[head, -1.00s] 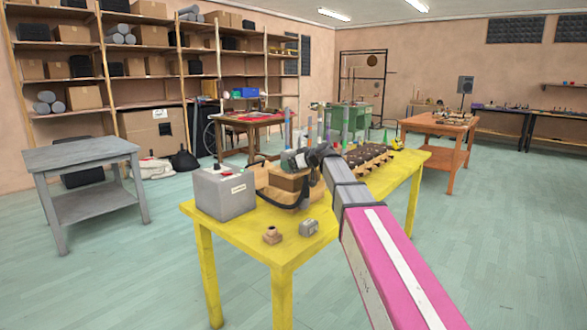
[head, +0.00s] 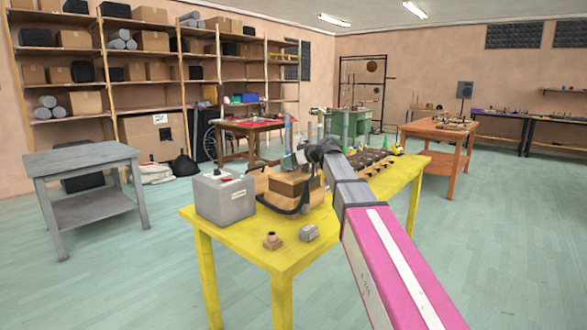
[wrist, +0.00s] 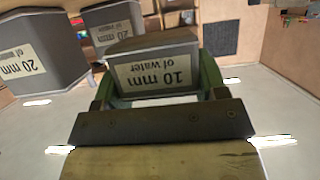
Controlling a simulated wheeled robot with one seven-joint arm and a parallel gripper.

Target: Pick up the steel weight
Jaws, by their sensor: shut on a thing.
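My gripper (wrist: 156,88) has green fingers on either side of a dark grey block (wrist: 158,45) with a pale label reading "10 mm of water", upside down in the wrist view. The fingers sit close against its sides. In the head view my gripper (head: 318,152) is beyond the arm's end, over the yellow table (head: 240,236), and its fingers are mostly hidden. A small grey metal-looking block (head: 309,233), possibly the steel weight, rests on the table's near part, apart from the gripper. I cannot tell for certain which block is the steel weight.
A brown wooden piece (head: 268,232) stands beside the small block. A large grey box (head: 222,198) and a brown box with a dark strap (head: 285,184) stand behind. Grey blocks labelled "20 mm" (wrist: 35,60) are close by in the wrist view. A grey table (head: 82,160) stands left.

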